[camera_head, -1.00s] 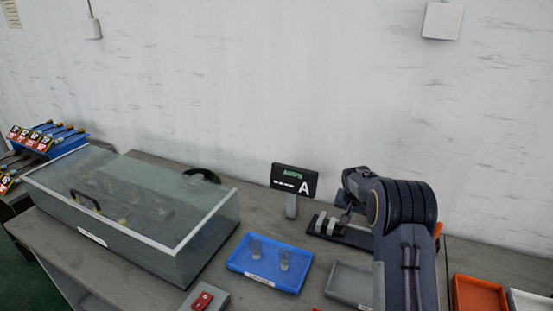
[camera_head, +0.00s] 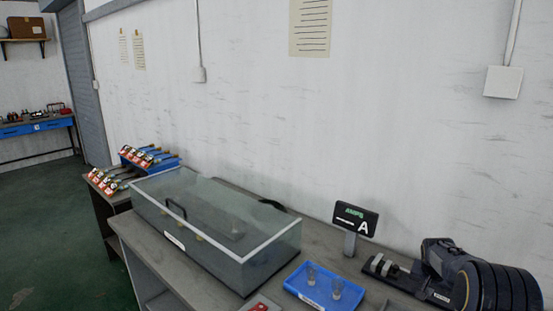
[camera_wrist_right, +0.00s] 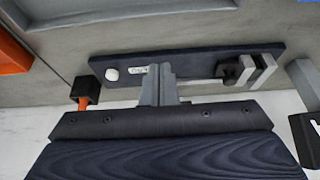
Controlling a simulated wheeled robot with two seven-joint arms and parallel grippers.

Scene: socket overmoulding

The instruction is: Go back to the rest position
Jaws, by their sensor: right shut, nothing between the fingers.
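My right arm (camera_head: 490,288) shows at the lower right of the head view, bent over the bench beside a dark fixture bar (camera_head: 375,266) with small light grey blocks. The right fingertips are hard to make out there. In the right wrist view my right gripper (camera_wrist_right: 158,85) is shut and empty. Its grey fingers stand close together in front of the dark bar (camera_wrist_right: 200,62), which has a white knob, a small label and grey blocks at its right end. I cannot tell whether the fingertips touch the bar. My left gripper is not in view.
A glass-walled case (camera_head: 250,268) stands on the bench (camera_head: 320,238). A blue tray (camera_head: 305,296) holds two clear cups. A display marked A (camera_head: 355,218) stands behind it. A blue rack (camera_head: 170,163) is at the left. An orange bin (camera_wrist_right: 12,52) is at the wrist view's left edge.

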